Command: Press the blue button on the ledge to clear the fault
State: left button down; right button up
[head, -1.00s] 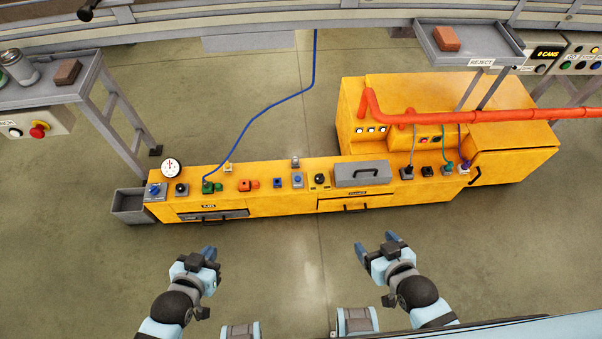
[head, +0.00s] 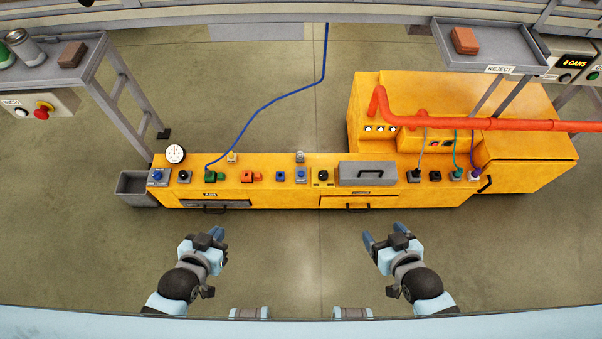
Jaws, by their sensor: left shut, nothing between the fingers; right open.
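The yellow ledge (head: 240,163) runs across the middle of the head view with a row of small controls. Several are blue: a blue knob on a grey box (head: 157,175) at the left end, a small blue piece (head: 280,176) near the middle, and a blue button on a grey plate (head: 300,175) just right of it. I cannot tell their exact shapes at this size. My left gripper (head: 216,235) is shut and empty, in front of the ledge and apart from it. My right gripper (head: 384,237) is open and empty, also in front of the ledge, further right.
Green (head: 212,177) and orange (head: 250,176) fittings and a grey case (head: 367,172) share the ledge. A gauge (head: 175,153) stands at its left end. An orange pipe (head: 480,123) crosses the yellow cabinet (head: 450,95). Floor between grippers and ledge is clear.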

jog(key=shift+d, duration=0.1)
grip_shut()
dwell(1.4)
